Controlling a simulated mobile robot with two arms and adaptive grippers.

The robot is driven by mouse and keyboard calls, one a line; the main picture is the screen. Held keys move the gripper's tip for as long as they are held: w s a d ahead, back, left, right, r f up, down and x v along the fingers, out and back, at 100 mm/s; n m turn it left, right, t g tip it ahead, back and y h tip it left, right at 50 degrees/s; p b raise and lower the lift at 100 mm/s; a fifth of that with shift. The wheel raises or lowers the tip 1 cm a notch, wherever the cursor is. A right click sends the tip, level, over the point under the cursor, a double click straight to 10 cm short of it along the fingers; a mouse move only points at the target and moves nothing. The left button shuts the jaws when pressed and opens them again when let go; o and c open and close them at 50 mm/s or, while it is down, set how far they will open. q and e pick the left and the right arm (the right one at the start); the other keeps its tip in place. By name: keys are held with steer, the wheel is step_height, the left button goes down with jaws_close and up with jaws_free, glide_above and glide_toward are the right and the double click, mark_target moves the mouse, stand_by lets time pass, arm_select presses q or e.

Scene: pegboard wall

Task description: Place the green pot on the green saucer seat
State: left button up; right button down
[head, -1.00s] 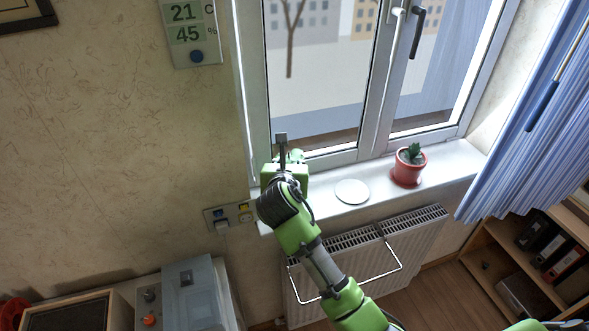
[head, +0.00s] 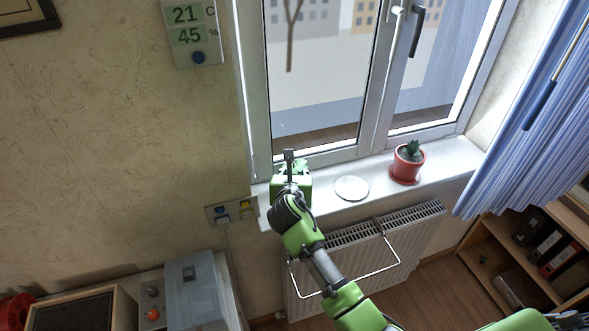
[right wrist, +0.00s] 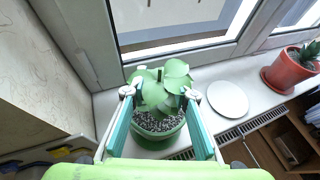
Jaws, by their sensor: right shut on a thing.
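The green pot (right wrist: 160,138) holds dark gravel and a broad-leaved green plant (right wrist: 165,88). My right gripper (right wrist: 160,97) is shut on it, with one finger on each side, at the left end of the window sill. In the head view my right gripper (head: 289,160) hides most of the pot, and only some green leaves show beside it. I cannot make out a green saucer; the pot and gripper cover the sill there. I cannot tell whether the pot touches the sill. My left gripper is not in view.
A white saucer (head: 351,188) lies empty on the sill, right of my gripper. A red pot (head: 408,164) with a small plant stands farther right. The window frame (head: 330,158) rises close behind. A radiator (head: 420,226) with a wire rail is below.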

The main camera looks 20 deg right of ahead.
steer(key=c, duration=1.7)
jaws_free()
steer(key=shift+s, duration=0.1)
steer(key=shift+r, duration=0.15)
steer(key=b+v, duration=0.1)
steer(key=v, duration=1.1)
steer(key=shift+b, duration=0.35)
